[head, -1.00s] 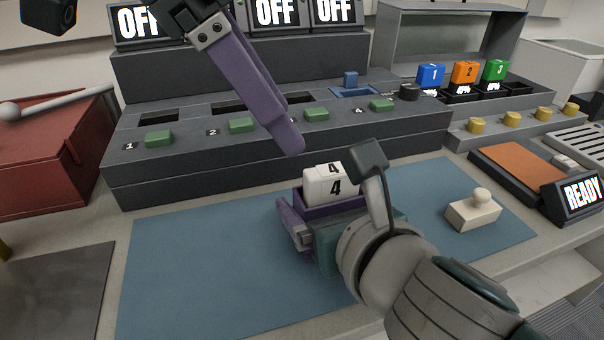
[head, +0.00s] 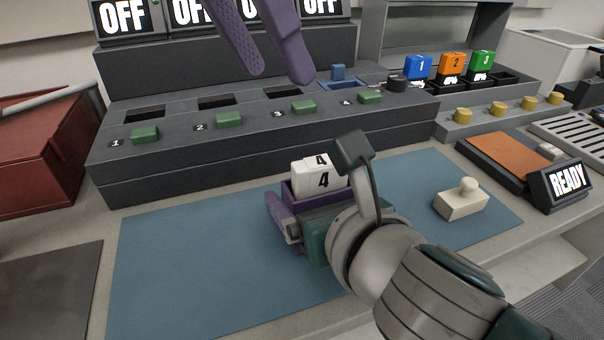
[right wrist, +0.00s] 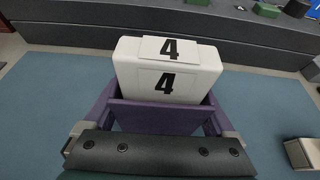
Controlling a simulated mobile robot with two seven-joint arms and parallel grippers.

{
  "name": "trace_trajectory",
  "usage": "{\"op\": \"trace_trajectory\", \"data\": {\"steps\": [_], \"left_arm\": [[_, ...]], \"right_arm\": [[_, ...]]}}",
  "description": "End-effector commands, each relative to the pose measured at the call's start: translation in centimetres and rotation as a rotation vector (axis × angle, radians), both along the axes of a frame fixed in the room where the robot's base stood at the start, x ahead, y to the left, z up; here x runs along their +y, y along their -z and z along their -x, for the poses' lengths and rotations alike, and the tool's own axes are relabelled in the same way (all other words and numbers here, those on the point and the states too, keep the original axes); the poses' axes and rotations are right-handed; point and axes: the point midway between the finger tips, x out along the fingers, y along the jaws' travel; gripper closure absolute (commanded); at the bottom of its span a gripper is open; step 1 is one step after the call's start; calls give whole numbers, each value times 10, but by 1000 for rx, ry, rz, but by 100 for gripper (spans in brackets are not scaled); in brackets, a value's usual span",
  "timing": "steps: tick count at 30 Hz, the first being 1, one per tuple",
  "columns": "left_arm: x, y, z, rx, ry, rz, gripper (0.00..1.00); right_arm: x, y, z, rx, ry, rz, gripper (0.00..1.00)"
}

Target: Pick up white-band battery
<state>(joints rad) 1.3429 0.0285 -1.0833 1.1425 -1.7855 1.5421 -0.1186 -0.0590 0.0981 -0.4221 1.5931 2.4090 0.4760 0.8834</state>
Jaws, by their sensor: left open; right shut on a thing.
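The white battery (head: 318,178), marked 4 on its top and side, stands upright between the purple fingers of my right gripper (head: 312,195), over the blue mat. It also shows in the right wrist view (right wrist: 168,72), with the right gripper (right wrist: 162,108) shut on it. The fingers hide its lower part, so I cannot tell whether it touches the mat. My left gripper (head: 276,76) is open and empty, in front of the OFF displays, with its two purple fingers pointing down.
A grey console (head: 230,160) with green buttons and dark slots stands behind the blue mat (head: 180,270). Blue (head: 417,67), orange (head: 453,65) and green (head: 481,64) batteries sit at the back right. A cream knobbed block (head: 461,204) stands on the mat's right.

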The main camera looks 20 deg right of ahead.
Motion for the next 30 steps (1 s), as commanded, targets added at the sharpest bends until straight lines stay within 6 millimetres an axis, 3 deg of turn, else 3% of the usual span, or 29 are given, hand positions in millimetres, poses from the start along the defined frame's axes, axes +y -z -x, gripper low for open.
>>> {"op": "trace_trajectory", "data": {"steps": [4,10,18,26,30], "left_arm": [[0,-4,-1,-100,226,-12,35],[-2,1,-1,-154,361,-20,35],[-20,45,0,-156,369,-19,35],[-28,67,0,-156,368,-19,35],[-35,91,3,-154,367,-18,35]], "right_arm": [[0,0,0,0,0,0,65],[0,0,0,0,0,0,65],[0,0,0,0,0,0,65],[0,0,0,0,0,0,65],[0,0,0,0,0,0,65]]}}
